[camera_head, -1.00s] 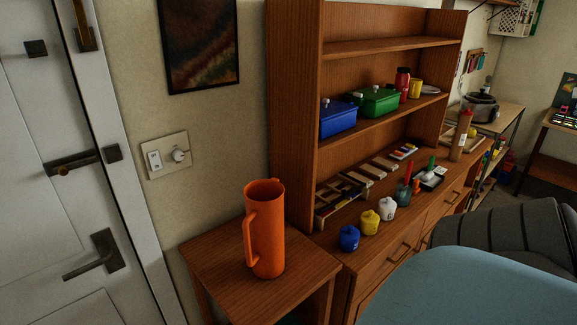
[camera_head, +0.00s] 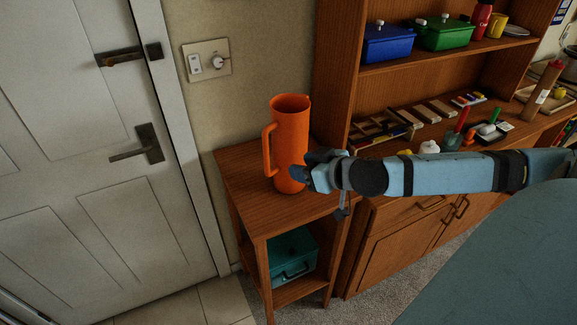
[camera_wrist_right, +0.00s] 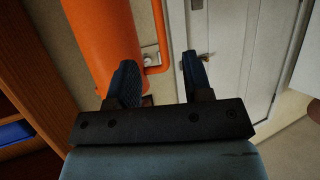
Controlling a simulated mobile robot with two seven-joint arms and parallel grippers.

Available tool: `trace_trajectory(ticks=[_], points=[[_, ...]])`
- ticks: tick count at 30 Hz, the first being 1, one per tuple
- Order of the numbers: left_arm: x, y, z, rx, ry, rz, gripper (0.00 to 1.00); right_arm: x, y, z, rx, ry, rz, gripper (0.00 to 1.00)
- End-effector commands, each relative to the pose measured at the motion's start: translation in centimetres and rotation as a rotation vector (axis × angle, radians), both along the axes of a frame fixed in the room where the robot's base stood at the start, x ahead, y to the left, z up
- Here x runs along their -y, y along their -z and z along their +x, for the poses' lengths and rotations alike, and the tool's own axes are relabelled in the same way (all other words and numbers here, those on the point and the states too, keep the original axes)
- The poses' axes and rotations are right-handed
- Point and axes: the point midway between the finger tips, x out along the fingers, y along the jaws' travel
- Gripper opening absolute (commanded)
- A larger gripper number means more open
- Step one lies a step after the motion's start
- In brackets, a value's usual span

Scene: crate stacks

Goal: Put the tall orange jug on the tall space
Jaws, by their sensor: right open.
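The tall orange jug (camera_head: 290,135) stands upright on the small wooden side table (camera_head: 240,175), its handle on the left. My right gripper (camera_head: 303,173) is at the jug's lower right side, partly in front of it. In the right wrist view the gripper (camera_wrist_right: 160,80) is open, with the jug body (camera_wrist_right: 100,40) beyond its left finger and the handle (camera_wrist_right: 161,35) seen between the fingers. I cannot tell whether a finger touches the jug. The wooden hutch (camera_head: 335,70) has a shelf with boxes and an open level below it. My left gripper is not in view.
A blue box (camera_head: 387,45) and a green box (camera_head: 445,33) fill part of the hutch shelf. Wooden trays and small items line the counter below. A teal box (camera_head: 290,262) sits under the side table. A white door (camera_head: 90,150) is at left.

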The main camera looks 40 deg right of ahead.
Motion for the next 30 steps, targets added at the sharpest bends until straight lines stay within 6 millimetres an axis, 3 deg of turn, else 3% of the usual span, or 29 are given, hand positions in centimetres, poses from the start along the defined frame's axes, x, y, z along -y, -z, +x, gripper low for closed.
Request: trace_trajectory(ticks=[7, 22, 30], points=[[0.1, -0.1, -0.1, 0.000, 0.002, -0.001, 0.98, 0.4, -1.1, 1.1, 0.013, 0.014, 0.007, 0.46], [0.3, -1.2, -0.2, -0.002, 0.004, -0.003, 0.98, -0.7, 1.4, 7.1, 0.013, 0.011, 0.006, 0.46], [0.2, -1.6, -0.2, -0.003, 0.002, -0.003, 0.98, -1.0, 2.1, 8.6, 0.011, 0.010, 0.005, 0.46]])
